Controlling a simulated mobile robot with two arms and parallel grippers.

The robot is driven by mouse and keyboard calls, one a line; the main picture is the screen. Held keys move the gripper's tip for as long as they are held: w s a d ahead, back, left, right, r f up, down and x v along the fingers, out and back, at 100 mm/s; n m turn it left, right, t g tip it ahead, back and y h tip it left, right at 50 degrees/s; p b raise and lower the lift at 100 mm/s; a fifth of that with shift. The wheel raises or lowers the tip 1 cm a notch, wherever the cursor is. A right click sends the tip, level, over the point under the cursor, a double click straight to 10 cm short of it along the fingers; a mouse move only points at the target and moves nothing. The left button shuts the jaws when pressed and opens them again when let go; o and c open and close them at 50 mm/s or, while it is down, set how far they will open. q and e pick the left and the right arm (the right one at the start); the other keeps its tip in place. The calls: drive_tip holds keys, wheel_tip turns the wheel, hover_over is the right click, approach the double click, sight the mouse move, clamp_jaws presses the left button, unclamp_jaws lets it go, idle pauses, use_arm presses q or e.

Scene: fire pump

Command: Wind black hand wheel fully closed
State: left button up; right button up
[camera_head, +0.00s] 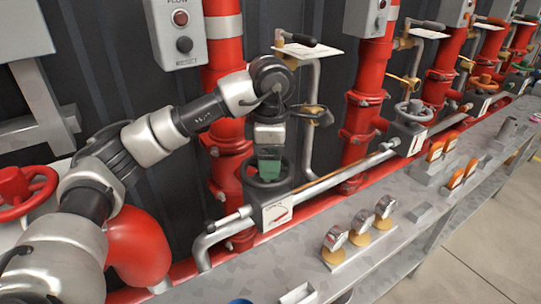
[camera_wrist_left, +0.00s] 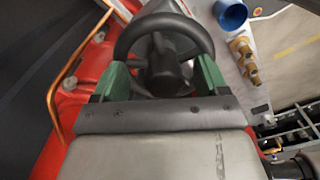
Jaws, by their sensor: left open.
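The black hand wheel (camera_head: 254,181) sits on a valve housing along the pipe, in the middle of the head view. In the left wrist view its dark rim (camera_wrist_left: 163,20) and central hub show just ahead of the gripper. My left gripper (camera_head: 269,166) points down at the wheel from above. Its green fingers (camera_wrist_left: 163,75) are apart, one on each side of the wheel's near part. I cannot tell whether they touch it. A white plate with a red mark (camera_head: 278,212) is on the front of the housing. My right gripper is not in view.
A grey hand wheel (camera_head: 414,110) stands farther along the pipe, and a red hand wheel (camera_head: 26,190) is at the left. Red standpipes (camera_head: 365,110) rise behind. Several gauges (camera_head: 360,228) stand on the metal bench at the front. A grey switch box (camera_head: 182,30) hangs above.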

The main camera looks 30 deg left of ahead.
use_arm(q)
drive_tip(key=shift+r+p, duration=0.35)
drive_tip(key=shift+r, duration=0.1)
drive_tip(key=shift+r+p, duration=0.7)
drive_tip(key=shift+r, duration=0.2)
drive_tip(key=shift+r+p, duration=0.6)
drive_tip(key=shift+r, duration=0.3)
drive_tip(key=shift+r+p, duration=0.85)
drive_tip(key=shift+r, duration=0.4)
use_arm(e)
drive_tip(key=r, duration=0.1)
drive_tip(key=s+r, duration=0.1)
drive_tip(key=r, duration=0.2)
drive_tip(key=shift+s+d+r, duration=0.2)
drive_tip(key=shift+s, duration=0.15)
